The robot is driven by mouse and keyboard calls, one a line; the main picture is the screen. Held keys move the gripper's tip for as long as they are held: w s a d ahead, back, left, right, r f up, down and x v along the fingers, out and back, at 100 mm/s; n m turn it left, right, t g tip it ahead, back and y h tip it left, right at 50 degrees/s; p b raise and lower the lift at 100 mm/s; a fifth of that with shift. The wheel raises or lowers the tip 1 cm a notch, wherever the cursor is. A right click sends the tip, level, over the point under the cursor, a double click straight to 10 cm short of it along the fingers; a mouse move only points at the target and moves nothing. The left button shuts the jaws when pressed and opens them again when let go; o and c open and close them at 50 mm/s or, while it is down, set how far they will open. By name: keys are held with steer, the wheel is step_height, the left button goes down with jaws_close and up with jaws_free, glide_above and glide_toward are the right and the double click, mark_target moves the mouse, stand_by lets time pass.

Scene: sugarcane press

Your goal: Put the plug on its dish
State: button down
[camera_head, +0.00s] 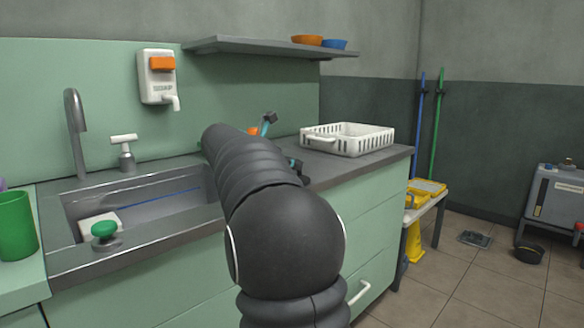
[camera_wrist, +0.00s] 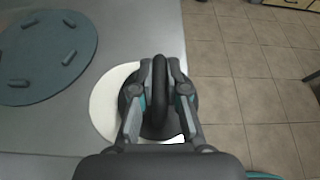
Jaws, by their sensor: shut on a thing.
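In the wrist view my gripper (camera_wrist: 166,68) is shut on the upright loop handle of a dark round plug (camera_wrist: 159,102). A cream-white round dish (camera_wrist: 102,105) lies under and to the left of the plug, near the counter's edge. The plug overlaps the dish's right part and hides it. I cannot tell whether the plug touches the dish or hangs above it. In the head view my arm hides the plug, the dish and most of my gripper.
A teal round mat (camera_wrist: 45,58) with several grey pegs lies left of the dish. The counter edge drops to the tiled floor (camera_wrist: 250,70) on the right. In the head view, a sink (camera_head: 150,205) is at left and a white basket (camera_head: 347,138) stands on the counter behind.

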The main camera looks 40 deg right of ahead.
steer(key=c, duration=1.2)
jaws_free()
steer(key=shift+r, duration=0.15)
steer(key=p+v, duration=0.1)
steer(key=v, duration=1.1)
steer(key=shift+p, duration=0.35)
